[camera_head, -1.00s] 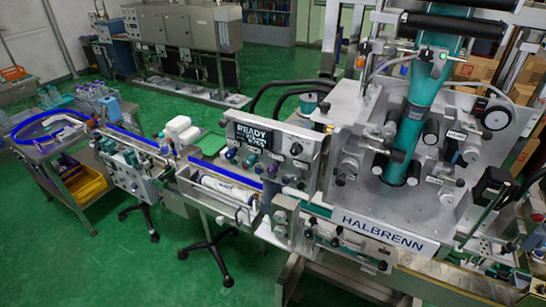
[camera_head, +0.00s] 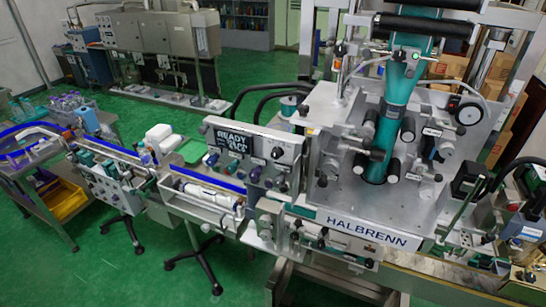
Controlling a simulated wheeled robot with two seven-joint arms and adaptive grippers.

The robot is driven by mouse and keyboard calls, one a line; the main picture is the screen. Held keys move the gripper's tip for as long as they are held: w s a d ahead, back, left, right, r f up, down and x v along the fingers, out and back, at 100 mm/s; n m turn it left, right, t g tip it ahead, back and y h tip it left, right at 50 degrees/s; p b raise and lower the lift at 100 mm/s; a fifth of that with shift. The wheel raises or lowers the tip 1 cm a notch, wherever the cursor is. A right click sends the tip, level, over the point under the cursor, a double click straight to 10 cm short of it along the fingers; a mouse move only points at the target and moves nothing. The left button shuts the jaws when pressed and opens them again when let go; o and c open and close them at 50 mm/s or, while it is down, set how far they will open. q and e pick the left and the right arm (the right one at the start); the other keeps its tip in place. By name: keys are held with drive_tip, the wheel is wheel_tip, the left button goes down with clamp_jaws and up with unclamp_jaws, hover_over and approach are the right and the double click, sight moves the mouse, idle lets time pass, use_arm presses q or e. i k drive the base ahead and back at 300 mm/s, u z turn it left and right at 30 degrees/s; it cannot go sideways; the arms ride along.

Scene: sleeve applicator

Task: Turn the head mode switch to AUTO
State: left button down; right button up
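The sleeve applicator, with the HALBRENN nameplate (camera_head: 367,232) on its front, fills the right half of the head view. A control panel (camera_head: 288,152) with a dark READY display (camera_head: 233,140) and several knobs stands left of its head. Below the nameplate, a lower front panel (camera_head: 335,246) carries several small dark knobs and controls. The labels are too small to read, so I cannot tell which control is the head mode switch or where it points. Neither of my grippers is in view.
A conveyor with blue rails (camera_head: 215,180) runs left from the machine. A wheeled cart with a yellow bin (camera_head: 62,197) stands at the far left. A wheeled black stand base (camera_head: 200,262) is on the green floor (camera_head: 120,275), which is open at the lower left.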

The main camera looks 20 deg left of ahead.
sight(278, 152)
drive_tip(key=z, duration=0.05)
drive_tip(key=k, duration=0.85)
drive_tip(key=u, duration=1.05)
